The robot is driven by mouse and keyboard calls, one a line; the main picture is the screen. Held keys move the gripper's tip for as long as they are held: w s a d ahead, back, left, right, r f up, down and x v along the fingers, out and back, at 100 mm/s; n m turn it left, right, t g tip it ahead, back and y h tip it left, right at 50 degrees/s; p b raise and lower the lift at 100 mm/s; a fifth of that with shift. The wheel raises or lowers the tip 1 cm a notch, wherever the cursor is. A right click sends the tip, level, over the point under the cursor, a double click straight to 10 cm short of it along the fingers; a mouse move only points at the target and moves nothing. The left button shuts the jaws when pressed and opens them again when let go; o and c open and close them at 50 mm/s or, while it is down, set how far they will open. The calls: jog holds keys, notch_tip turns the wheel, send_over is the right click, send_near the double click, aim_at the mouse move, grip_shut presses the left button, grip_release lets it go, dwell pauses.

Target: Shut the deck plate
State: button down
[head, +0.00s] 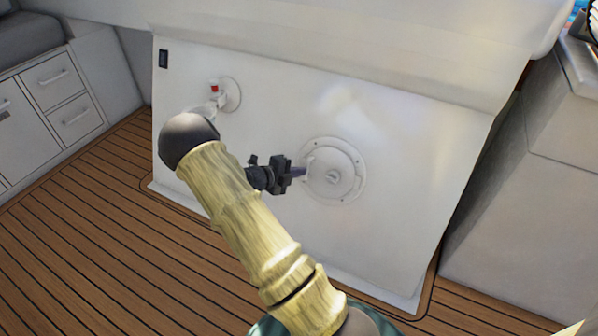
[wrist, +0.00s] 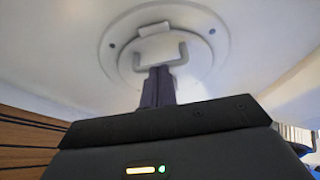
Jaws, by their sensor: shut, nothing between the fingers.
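The deck plate (head: 333,177) is a round white disc in a ring with small screws, set in a white panel. In the wrist view the deck plate (wrist: 133,68) fills the upper middle, with a pale U-shaped handle (wrist: 181,52) and a small block above it. My gripper (head: 303,171) is at the plate's left side in the head view. Its dark fingers (wrist: 158,74) are together and empty, their tips at the lower part of the handle in the wrist view. I cannot tell whether they touch it, or whether the disc is fully flush.
A second round fitting with a red part (head: 214,88) is on the panel's upper left. A small dark switch (head: 163,58) is near the panel's corner. White drawers (head: 62,95) stand at left and a pale block (head: 520,210) at right. The plank floor (head: 80,240) is clear.

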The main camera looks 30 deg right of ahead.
jog(key=p+v, duration=0.7)
jog(key=v, duration=0.6)
jog(key=shift+s, duration=0.3)
jog(key=shift+r, duration=0.15)
